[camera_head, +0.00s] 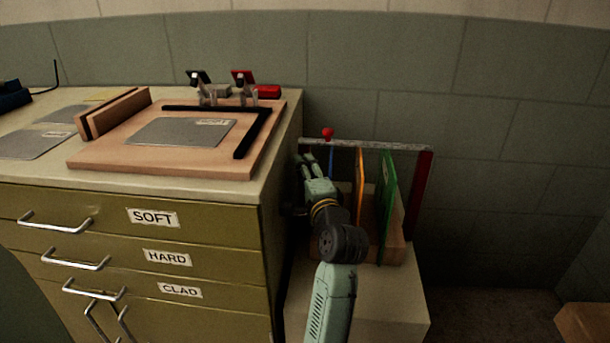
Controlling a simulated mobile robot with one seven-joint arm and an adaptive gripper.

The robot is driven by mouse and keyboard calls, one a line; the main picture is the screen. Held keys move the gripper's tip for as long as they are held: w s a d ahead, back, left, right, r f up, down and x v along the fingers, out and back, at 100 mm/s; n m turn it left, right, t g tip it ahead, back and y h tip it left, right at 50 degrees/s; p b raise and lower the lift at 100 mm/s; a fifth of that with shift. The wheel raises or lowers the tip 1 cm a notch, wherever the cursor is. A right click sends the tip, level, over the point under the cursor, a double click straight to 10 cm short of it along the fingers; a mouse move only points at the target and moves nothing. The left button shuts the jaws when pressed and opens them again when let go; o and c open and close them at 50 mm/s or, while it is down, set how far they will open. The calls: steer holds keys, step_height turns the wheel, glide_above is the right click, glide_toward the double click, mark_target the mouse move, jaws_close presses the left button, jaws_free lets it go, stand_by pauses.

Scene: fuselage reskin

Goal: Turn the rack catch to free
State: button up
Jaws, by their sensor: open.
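The rack (395,147) stands right of the cabinet, with a grey bar across its top and a dark red post at its right end. A small red knob (328,133), which looks like the catch, stands up from the bar near its left end. Upright blue, orange (361,180) and green (387,200) panels stand below the bar. My gripper (305,160) is open, just below and left of the knob, in front of the bar's left end. It looks apart from the knob, and its fingers look empty. The catch's pivot is too small to make out.
The olive cabinet (150,255) with drawers labelled SOFT, HARD and CLAD stands close on the left. On its top lie a wooden board (90,162) with a grey sheet (180,132), and clamps with black and red handles (243,77). A block wall stands close behind the rack.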

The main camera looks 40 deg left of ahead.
jaws_close()
stand_by(0.7)
steer(key=shift+r, duration=0.1)
steer(key=n+p, duration=0.1)
steer(key=p, duration=0.1)
steer(key=n+h+p, duration=0.1)
steer(key=n+p, duration=0.1)
steer(key=p, duration=0.1)
steer(key=n+h+p, duration=0.1)
steer(key=p, duration=0.1)
steer(key=shift+r+n+g, duration=0.25)
steer(key=shift+n+g, duration=0.05)
steer(key=shift+n, duration=0.1)
steer(key=shift+p, duration=0.35)
